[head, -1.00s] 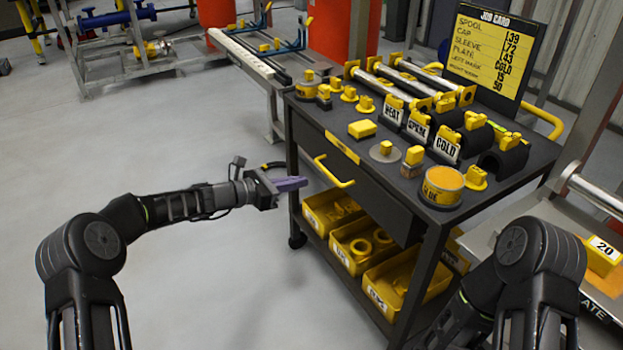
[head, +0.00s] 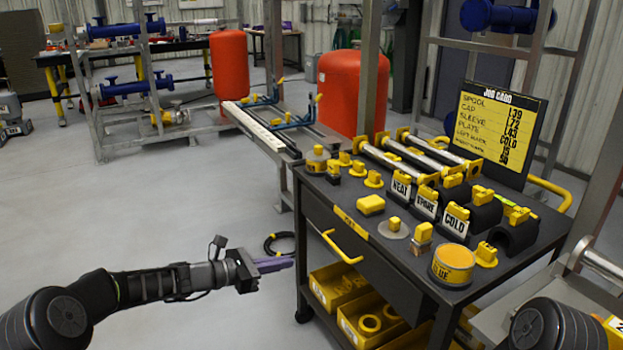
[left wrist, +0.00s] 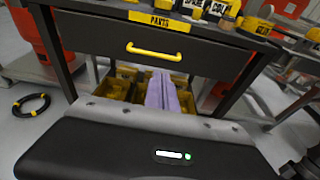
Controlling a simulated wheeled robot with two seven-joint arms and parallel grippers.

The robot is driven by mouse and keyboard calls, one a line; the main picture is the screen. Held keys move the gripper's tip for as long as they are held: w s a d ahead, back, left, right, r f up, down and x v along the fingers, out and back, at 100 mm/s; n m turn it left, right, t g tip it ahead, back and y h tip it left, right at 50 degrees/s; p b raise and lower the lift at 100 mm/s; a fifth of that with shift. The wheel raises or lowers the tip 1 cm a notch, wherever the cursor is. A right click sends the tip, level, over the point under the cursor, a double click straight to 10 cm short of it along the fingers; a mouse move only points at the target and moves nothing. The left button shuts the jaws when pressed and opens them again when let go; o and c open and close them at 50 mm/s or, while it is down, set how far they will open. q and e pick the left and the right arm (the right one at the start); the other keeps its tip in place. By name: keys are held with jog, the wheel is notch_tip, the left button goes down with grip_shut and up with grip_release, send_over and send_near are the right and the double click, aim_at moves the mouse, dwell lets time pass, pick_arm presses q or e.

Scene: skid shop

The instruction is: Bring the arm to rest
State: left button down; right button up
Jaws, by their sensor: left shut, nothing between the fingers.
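My left arm reaches in from the left in the head view, low beside the cart. My left gripper (head: 273,265) is shut and empty, its purple fingers pointing at the cart's left side, apart from it. In the left wrist view the shut purple fingers (left wrist: 163,92) show in front of the yellow bins under the drawer. My right arm shows only as a dark joint at the bottom right of the head view; its gripper is out of view.
The dark cart (head: 340,225) carries yellow parts, metal bars and a job card (head: 497,125). Yellow bins (head: 337,287) sit on its lower shelf. A black cable ring (head: 281,243) lies on the floor beyond my left gripper.

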pick_arm(q)
jog(key=s+a+f+m+g+y, duration=0.1)
jog(key=s+f+m+y, duration=0.15)
jog(key=s+f, duration=0.4)
jog(key=s+f+m+g+y, duration=0.2)
jog(key=s+f+m, duration=0.15)
jog(key=f, duration=0.65)
jog(key=s+a+f+m+g+y, duration=0.1)
jog(key=s+f+m+y, duration=0.3)
jog(key=f, duration=0.5)
jog(key=s+d+f+m+g, duration=0.15)
jog(key=s+f+m, duration=0.4)
jog(key=s, duration=0.55)
jog(key=s+d+f+m+g, duration=0.1)
jog(key=s+d+m, duration=0.15)
jog(key=s, duration=0.55)
jog(key=s+d+m+g, duration=0.15)
jog(key=s+m, duration=0.25)
jog(key=s, duration=0.4)
notch_tip(320, 180, up, 14)
jog(key=s+p, duration=0.1)
jog(key=p, duration=1.3)
jog(key=shift+d+r+p, duration=0.25)
jog(key=shift+d+p, duration=0.1)
